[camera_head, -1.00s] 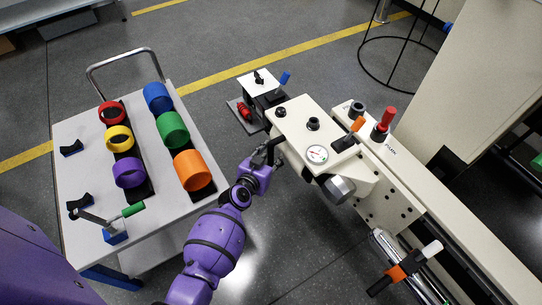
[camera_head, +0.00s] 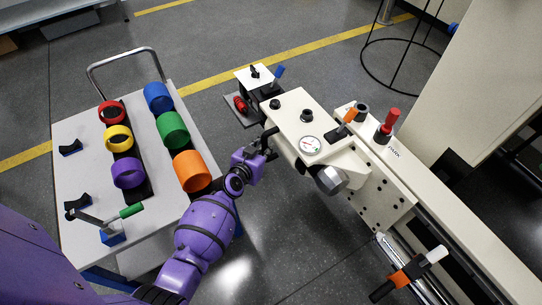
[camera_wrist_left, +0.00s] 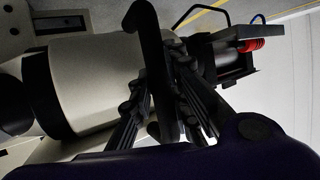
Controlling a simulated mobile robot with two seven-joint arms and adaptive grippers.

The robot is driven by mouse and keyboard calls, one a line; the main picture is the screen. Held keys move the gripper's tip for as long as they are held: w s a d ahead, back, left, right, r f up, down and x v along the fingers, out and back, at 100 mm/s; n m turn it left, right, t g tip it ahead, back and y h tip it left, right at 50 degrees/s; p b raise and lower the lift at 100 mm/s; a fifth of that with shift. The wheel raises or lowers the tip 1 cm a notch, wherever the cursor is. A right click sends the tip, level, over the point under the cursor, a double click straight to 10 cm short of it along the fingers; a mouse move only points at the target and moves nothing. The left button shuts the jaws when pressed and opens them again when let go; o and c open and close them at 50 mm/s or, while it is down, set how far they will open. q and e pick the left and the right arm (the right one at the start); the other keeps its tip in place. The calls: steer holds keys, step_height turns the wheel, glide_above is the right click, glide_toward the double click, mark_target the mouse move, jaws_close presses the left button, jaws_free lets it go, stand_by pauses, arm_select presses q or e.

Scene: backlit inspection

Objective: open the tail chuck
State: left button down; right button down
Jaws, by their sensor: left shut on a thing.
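A cream machine unit (camera_head: 292,117) with a dial gauge (camera_head: 310,145) stands right of centre. I cannot tell surely which part is the tail chuck. My left gripper (camera_head: 265,142) is at the unit's left side. In the left wrist view my gripper (camera_wrist_left: 165,105) is shut on a dark curved lever (camera_wrist_left: 153,50), which passes between its fingers. A pale cylinder with dark bands (camera_wrist_left: 85,80) lies just behind the lever. The unit also carries an orange-tipped lever (camera_head: 350,115), a blue-tipped lever (camera_head: 278,71) and a grey knob (camera_head: 331,180). My right gripper is out of view.
A white cart (camera_head: 75,180) with coloured rings stands at the left. A long cream bed (camera_head: 450,200) with a red knob (camera_head: 390,120) runs to the lower right. An orange clamp with a white handle (camera_head: 408,272) sits at the bottom right. Bare floor lies below the unit.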

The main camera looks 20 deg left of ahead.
mark_target(265, 134)
arm_select(q)
steer(key=c, duration=1.6)
jaws_free()
steer(key=shift+c, duration=0.2)
step_height(265, 134, up, 10)
steer(key=shift+r, duration=0.1)
